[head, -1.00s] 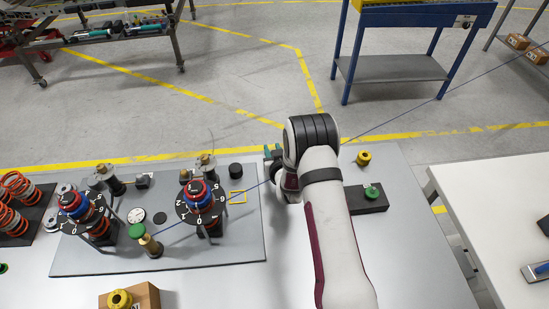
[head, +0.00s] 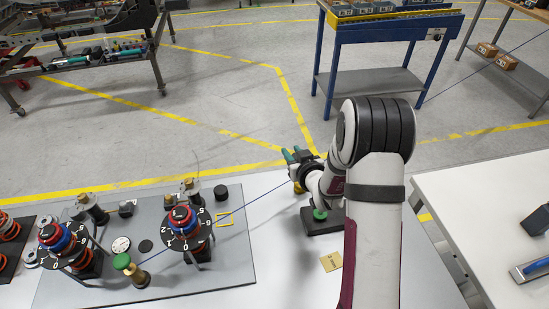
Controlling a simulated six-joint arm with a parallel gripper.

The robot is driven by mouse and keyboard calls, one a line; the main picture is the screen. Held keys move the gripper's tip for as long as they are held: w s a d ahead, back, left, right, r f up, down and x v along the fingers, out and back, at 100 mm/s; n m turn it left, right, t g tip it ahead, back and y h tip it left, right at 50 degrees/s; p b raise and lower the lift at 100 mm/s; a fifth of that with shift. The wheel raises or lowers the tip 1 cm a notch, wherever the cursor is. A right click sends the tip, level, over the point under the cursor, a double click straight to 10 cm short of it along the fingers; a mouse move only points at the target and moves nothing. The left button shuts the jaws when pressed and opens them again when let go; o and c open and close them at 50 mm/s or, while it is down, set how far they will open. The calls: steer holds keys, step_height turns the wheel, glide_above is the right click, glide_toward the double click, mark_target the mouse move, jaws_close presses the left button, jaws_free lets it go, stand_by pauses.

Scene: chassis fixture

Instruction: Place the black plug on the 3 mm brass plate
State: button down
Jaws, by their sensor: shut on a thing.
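The brass plate (head: 331,261) is a small tan square with tiny marking on the light table, in front of the black block. It looks bare. My gripper (head: 294,156), with teal fingers, is beyond the plate and to its left, pointing away from the camera. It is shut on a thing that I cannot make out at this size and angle. A short black cylinder (head: 221,192) stands on the grey fixture board, left of my gripper and apart from it. I cannot tell whether this cylinder or the held thing is the black plug.
A black block with a green button (head: 320,215) stands beneath my wrist. A yellow part (head: 298,187) shows just below my gripper. The grey board (head: 215,280) carries dials, a green-topped brass knob (head: 123,261) and a yellow square outline (head: 225,220). Table around the brass plate is clear.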

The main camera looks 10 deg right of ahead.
steer(key=s+d+n+y, duration=0.2)
steer(key=s+d, duration=0.9)
steer(key=s+r+n+g+y, duration=0.1)
steer(key=s+n+g+y, duration=0.2)
steer(key=s, duration=1.8)
steer(key=t+y, duration=0.1)
glide_above(332, 262)
steer(key=w+a, duration=0.1)
steer(key=w, duration=0.1)
steer(key=f, duration=0.7)
steer(key=shift+w+a, duration=0.15)
steer(key=shift+w, duration=0.05)
step_height(332, 262, down, 3)
steer(key=shift+w+f, duration=0.1)
steer(key=shift+f, duration=0.35)
steer(key=shift+f, duration=0.15)
